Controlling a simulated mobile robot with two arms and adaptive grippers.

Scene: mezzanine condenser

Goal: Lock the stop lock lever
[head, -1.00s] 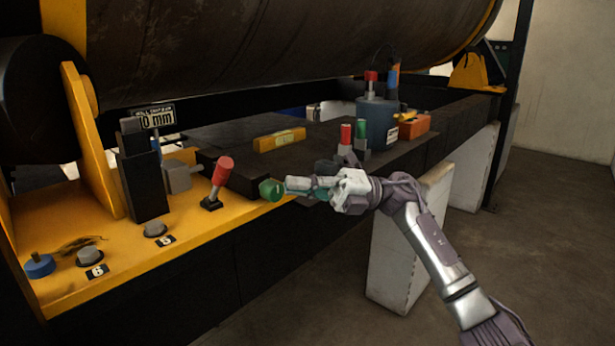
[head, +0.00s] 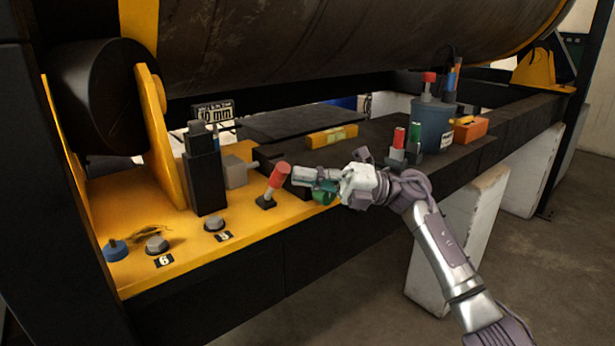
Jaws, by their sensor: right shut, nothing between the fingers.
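A lever with a red grip (head: 278,175) stands on a small black base on the yellow frame and leans to the upper right. I take it to be the stop lock lever. My right gripper (head: 297,176) points left, its fingers shut and empty. Its fingertips are just right of the red grip; I cannot tell whether they touch it. A green round knob (head: 324,197) shows below the fingers, partly covered by them. My left gripper is not in view.
A black upright block (head: 205,175) and a grey block (head: 235,172) stand left of the lever. Bolts labelled 5 (head: 214,223) and 6 (head: 157,244) sit in front. A yellow level (head: 331,137), a blue-grey canister (head: 432,125) and an orange box (head: 470,130) lie behind and right.

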